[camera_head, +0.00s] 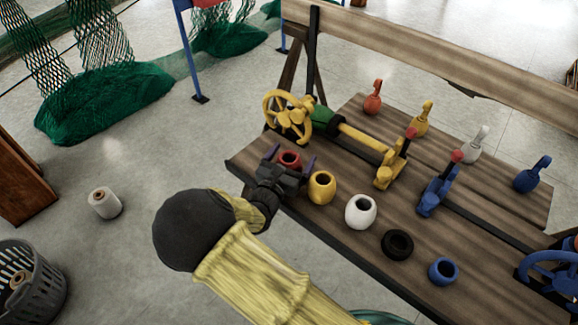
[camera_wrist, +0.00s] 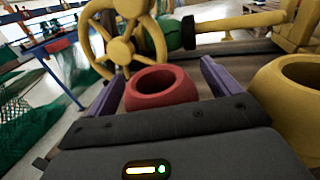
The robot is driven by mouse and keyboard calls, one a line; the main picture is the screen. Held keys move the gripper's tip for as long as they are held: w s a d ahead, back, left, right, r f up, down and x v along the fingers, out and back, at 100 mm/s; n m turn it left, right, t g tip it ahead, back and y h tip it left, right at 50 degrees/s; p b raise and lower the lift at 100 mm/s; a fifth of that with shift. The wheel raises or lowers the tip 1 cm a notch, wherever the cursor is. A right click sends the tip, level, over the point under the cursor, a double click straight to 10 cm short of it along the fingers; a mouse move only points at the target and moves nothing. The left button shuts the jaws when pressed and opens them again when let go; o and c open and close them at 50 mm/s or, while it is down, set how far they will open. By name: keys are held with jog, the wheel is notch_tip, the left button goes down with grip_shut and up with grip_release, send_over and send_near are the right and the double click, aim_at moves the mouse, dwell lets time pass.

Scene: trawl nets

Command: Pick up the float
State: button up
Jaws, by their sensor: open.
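Several hollow, barrel-shaped floats stand in a row on a wooden bench (camera_head: 330,230). The red float (camera_head: 289,158) is at the left end, followed by the yellow float (camera_head: 322,188), white float (camera_head: 361,212), black float (camera_head: 397,245) and blue float (camera_head: 443,271). My gripper (camera_head: 291,160) is open at the red float, with one purple finger on each side of it. In the wrist view, the red float (camera_wrist: 160,98) shows between the fingers, with gaps beside it; its lower part is hidden by my gripper. The yellow float (camera_wrist: 290,100) stands just right of the right finger.
A yellow handwheel (camera_head: 289,117) with a green and yellow shaft is close behind the red float. Yellow and blue lever clamps (camera_head: 437,190) stand farther right. Several hooked weights (camera_head: 421,119) line the back. A backboard (camera_head: 430,55) rises behind. Green nets (camera_head: 100,100) hang left.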

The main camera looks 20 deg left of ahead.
dwell(0.5)
jog(key=c, duration=1.1)
notch_tip(320, 180, up, 10)
jog(key=shift+p, duration=0.5)
